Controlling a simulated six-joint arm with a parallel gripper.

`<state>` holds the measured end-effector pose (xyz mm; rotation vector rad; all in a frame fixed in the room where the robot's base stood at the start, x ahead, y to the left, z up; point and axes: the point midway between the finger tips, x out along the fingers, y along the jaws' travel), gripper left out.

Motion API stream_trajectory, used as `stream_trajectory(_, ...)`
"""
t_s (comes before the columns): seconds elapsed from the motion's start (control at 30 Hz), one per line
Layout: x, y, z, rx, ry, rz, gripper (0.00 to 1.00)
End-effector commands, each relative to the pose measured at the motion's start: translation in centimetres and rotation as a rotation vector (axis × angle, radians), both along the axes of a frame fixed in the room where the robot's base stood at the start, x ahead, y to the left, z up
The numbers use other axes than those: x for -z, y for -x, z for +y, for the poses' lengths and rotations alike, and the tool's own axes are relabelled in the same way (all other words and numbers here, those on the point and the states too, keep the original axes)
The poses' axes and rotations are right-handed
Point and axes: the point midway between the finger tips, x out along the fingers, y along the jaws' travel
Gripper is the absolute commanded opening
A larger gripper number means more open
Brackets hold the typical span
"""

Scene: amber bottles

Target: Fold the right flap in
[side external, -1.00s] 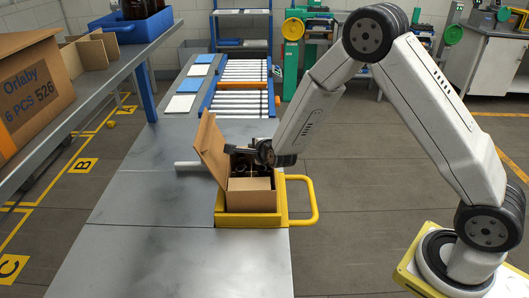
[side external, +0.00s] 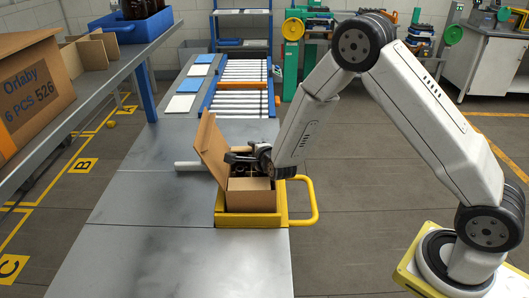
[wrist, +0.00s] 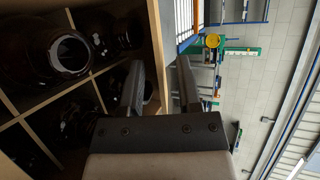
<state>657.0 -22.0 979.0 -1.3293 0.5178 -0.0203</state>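An open cardboard box (side external: 249,201) sits in a yellow holder (side external: 252,220) at the edge of the grey bench. Its tall left flap (side external: 212,148) stands up, leaning outward. Dark bottles (wrist: 66,55) stand in divided cells inside, seen in the wrist view. My gripper (side external: 240,158) is over the box's right side, partly hiding its inside. In the wrist view, my gripper's two fingers (wrist: 160,70) are apart, with a cardboard edge (wrist: 156,40) running between them. I cannot tell whether this edge is the right flap or the wall, or whether a finger touches it.
A yellow handle (side external: 313,200) sticks out right of the holder. A pale rod (side external: 187,165) lies left of the box. A roller conveyor (side external: 243,85) is behind. A shelf with a labelled carton (side external: 35,95) stands at left. The near bench (side external: 180,255) is clear.

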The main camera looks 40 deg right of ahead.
Motion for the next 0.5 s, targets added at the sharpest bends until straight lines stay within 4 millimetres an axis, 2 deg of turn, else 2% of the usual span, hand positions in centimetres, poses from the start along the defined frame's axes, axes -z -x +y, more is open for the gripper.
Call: stream_trajectory(0.5,-0.34,0.7,0.26,-0.001,0.0,0.0,0.42)
